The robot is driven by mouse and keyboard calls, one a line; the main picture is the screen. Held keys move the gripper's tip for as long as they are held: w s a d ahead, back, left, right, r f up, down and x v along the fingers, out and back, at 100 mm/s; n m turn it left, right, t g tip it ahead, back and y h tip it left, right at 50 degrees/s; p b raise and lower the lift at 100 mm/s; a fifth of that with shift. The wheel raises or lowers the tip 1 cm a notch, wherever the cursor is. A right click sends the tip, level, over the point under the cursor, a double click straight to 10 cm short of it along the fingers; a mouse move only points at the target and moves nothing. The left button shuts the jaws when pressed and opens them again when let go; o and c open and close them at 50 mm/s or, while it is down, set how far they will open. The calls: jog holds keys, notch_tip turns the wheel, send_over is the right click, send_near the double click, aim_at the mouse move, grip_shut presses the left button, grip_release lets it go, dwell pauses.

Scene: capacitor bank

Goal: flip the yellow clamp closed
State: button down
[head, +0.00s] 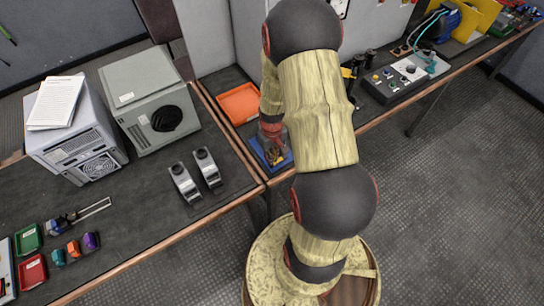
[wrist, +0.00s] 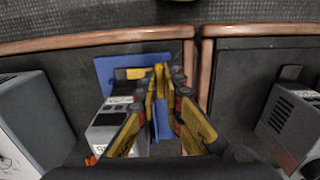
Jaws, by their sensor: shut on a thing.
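The yellow clamp (wrist: 159,76) stands up as a narrow yellow piece between my fingertips in the wrist view. It belongs with a blue base (wrist: 104,72), which lies near the table edge and also shows in the head view (head: 258,151). My gripper (wrist: 160,95) is shut on the yellow clamp, its fingers to either side of it. The fingers hide the clamp's lower part and hinge. In the head view my arm covers most of the clamp.
An orange tray (head: 238,103) lies behind the blue base. Two grey-black devices (head: 196,174) stand on the left table, with grey boxes (head: 150,100) farther back. A control panel (head: 405,80) with buttons lies to the right. A copper-coloured edge (wrist: 95,38) borders the tables.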

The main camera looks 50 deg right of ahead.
dwell(0.4)
jog(key=c, duration=1.9)
grip_release()
jog(key=shift+r, duration=0.1)
notch_tip(320, 180, up, 12)
jog(key=shift+f, duration=0.1)
